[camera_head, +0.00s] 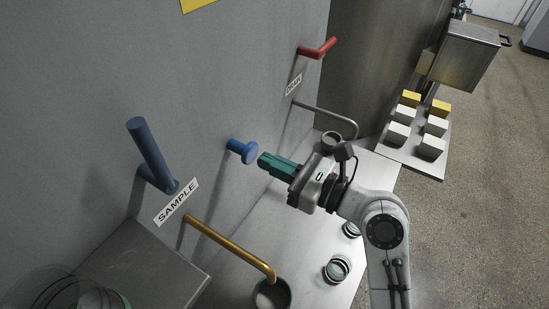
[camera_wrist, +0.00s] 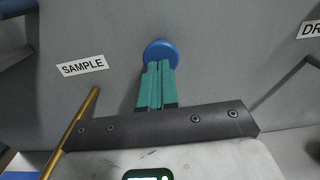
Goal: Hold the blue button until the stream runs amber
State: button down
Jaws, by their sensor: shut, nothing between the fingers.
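The blue button (camera_head: 241,150) sticks out from the grey wall as a round-headed knob. It also shows in the wrist view (camera_wrist: 160,49), partly behind the fingertips. My gripper (camera_head: 264,161) has teal fingers, shut and empty, pointing at the button's face. In the wrist view the fingertips (camera_wrist: 158,66) overlap the button's lower part. The tips are very close to it; I cannot tell whether they touch. A brass spout (camera_head: 230,246) below the SAMPLE label (camera_head: 176,202) ends over a cup (camera_head: 272,294). I see no clear stream at its end.
A blue lever (camera_head: 150,153) stands left of the button. A red handle (camera_head: 318,49) and a grey pipe (camera_head: 328,112) are on the wall at the right. Jars (camera_head: 337,269) stand on the counter below my arm. A tray (camera_head: 425,171) holds white and yellow blocks.

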jog(key=b+v, duration=0.2)
jog(key=v, duration=0.9)
jog(key=shift+w+f, duration=0.1)
jog(key=shift+f, duration=0.05)
jog(key=s+d+f+n+g+h, duration=0.1)
jog(key=s+d+f+n+h, duration=0.1)
jog(key=f+n+h, duration=0.3)
jog(key=s+d+f+n+g, duration=0.1)
jog(key=s+d+f+n, duration=0.15)
jog(key=f, duration=0.45)
jog(key=s+d+f+n+g+h, duration=0.1)
jog(key=s+d+f+n+h, duration=0.1)
jog(key=s+f+n+h, duration=0.3)
jog(key=s+d+f+n+g+h, duration=0.5)
jog(key=s+d+f+n, duration=0.4)
jog(key=s, duration=0.5)
jog(key=shift+d+n+g, duration=0.4)
jog(key=shift+d+n, duration=0.65)
jog(key=shift+n, duration=0.2)
jog(key=shift+f, duration=0.15)
